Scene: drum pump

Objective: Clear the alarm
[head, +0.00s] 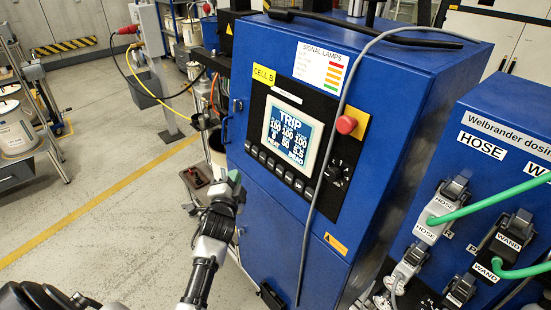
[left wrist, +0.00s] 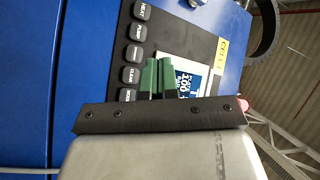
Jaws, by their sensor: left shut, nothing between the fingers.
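The control panel screen (head: 292,135) on the blue cabinet (head: 300,225) reads TRIP above rows of numbers. A row of dark buttons (head: 285,176) runs below it. In the left wrist view the CLEAR button (left wrist: 131,76) sits between an unreadable button (left wrist: 133,54) and what looks like MODE (left wrist: 128,96). My left gripper (head: 234,177) is shut and empty, at the left of the panel in the head view. Its green fingertips (left wrist: 158,62) overlap the panel between buttons and screen (left wrist: 190,80) in the wrist view; contact cannot be told. My right gripper is out of view.
A red mushroom button (head: 346,124) and a dark knob (head: 339,172) sit right of the screen. A grey cable (head: 326,150) hangs down the cabinet front. The dosing unit (head: 505,110) with green hoses stands at right.

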